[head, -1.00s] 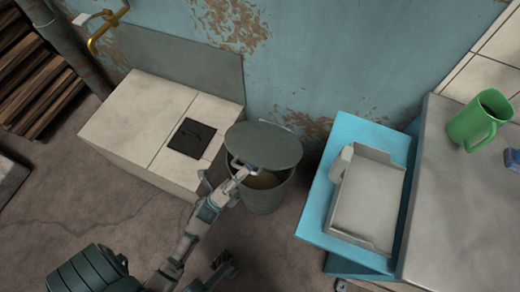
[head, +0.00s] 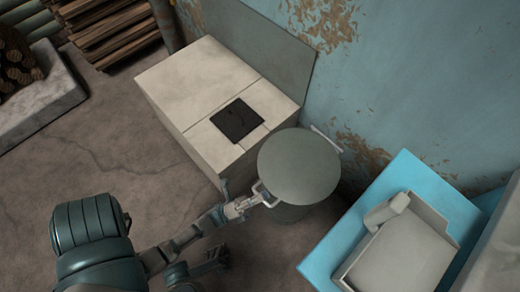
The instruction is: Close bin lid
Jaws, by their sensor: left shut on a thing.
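The grey-green round lid (head: 299,165) lies over the top of the bin (head: 290,213) and looks about level in the head view. It hides the bin's mouth; I cannot tell whether its rim sits fully flush. A pale handle (head: 265,196) sticks out at the lid's lower left edge. My left gripper (head: 259,199) reaches in from the left and is shut on this handle. My right gripper is not clearly in view.
A tiled block (head: 190,85) with a dark square plate (head: 238,120) stands left of the bin. The peeling blue wall (head: 400,80) is behind.

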